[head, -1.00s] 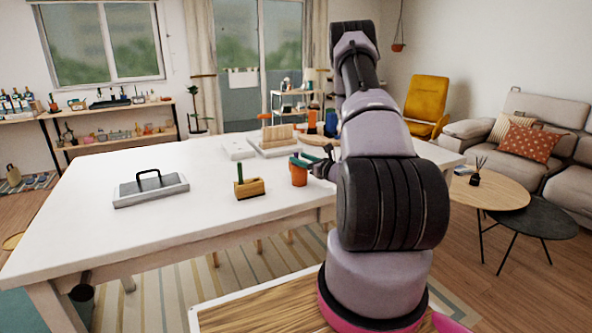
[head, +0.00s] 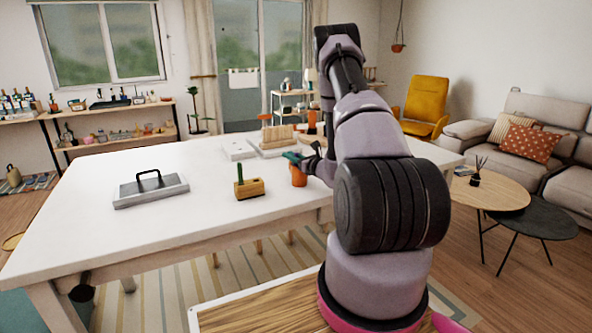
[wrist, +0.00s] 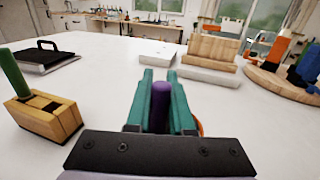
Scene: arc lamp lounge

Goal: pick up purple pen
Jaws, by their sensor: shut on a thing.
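The purple pen (wrist: 161,104) stands upright between the teal fingers of my gripper (wrist: 160,98) in the wrist view. The gripper is shut on it. The pen's lower part is hidden behind the gripper body. An orange cup (head: 298,177) stands on the white table directly below the fingers in the head view. A sliver of its rim (wrist: 201,128) shows beside the right finger in the wrist view. I cannot tell whether the pen's lower end is still inside the cup. My gripper (head: 293,156) is small and partly hidden by my arm in the head view.
A wooden block (head: 251,188) with a green upright piece stands left of the cup. A grey board with a black handle (head: 151,190) lies farther left. A wooden rack (wrist: 213,48) and a round board (wrist: 270,82) stand behind. The table's (head: 110,240) front left is clear.

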